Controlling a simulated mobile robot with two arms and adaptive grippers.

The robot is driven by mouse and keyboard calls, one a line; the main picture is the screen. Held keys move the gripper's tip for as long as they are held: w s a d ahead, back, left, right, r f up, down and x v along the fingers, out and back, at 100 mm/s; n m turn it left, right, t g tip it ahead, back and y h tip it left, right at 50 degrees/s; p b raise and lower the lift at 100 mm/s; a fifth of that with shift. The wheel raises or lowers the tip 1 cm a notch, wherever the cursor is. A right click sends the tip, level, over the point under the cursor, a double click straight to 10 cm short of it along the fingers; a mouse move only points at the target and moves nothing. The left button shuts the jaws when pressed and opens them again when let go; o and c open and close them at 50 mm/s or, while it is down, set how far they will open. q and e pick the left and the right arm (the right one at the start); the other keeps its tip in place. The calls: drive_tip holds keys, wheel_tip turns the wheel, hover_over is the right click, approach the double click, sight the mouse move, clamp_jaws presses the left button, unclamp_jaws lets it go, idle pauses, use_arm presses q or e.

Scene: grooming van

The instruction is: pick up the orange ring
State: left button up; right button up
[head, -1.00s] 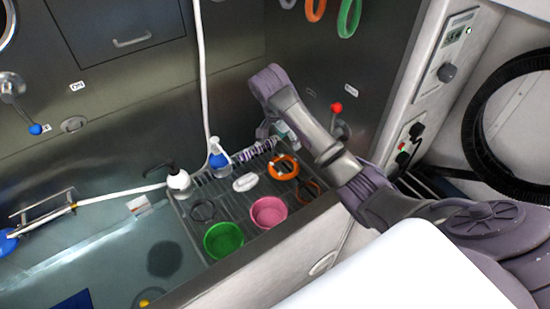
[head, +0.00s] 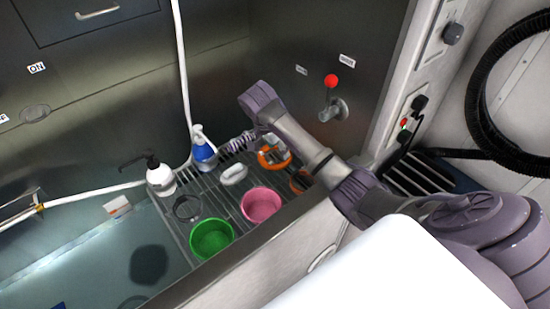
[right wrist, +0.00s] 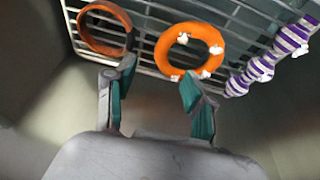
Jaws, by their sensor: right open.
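The orange ring (head: 264,161) lies on the wire rack at the back right of the tub, partly covered by my right arm in the head view. In the right wrist view the orange ring (right wrist: 217,48), with small white bits on it, lies on the bars ahead of the fingers. My right gripper (right wrist: 158,88) is open and empty, its teal-padded fingers apart and short of the ring. In the head view my right gripper (head: 272,141) is above the ring, its fingertips hard to make out. My left gripper is not in view.
A brown-orange band (right wrist: 105,46) lies left of the ring, and a purple-striped toy (right wrist: 272,58) right of it. The rack also holds a pink bowl (head: 262,205), a green bowl (head: 211,240), a white object (head: 233,174) and a blue bottle (head: 203,152). A red-knobbed lever (head: 331,82) is on the wall.

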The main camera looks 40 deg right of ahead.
sight(283, 163)
drive_tip(key=x, duration=0.6)
drive_tip(key=p+x, duration=0.1)
drive_tip(key=x, duration=0.2)
drive_tip(key=shift+w, duration=0.25)
drive_tip(key=shift+c, duration=0.3)
clamp_jaws()
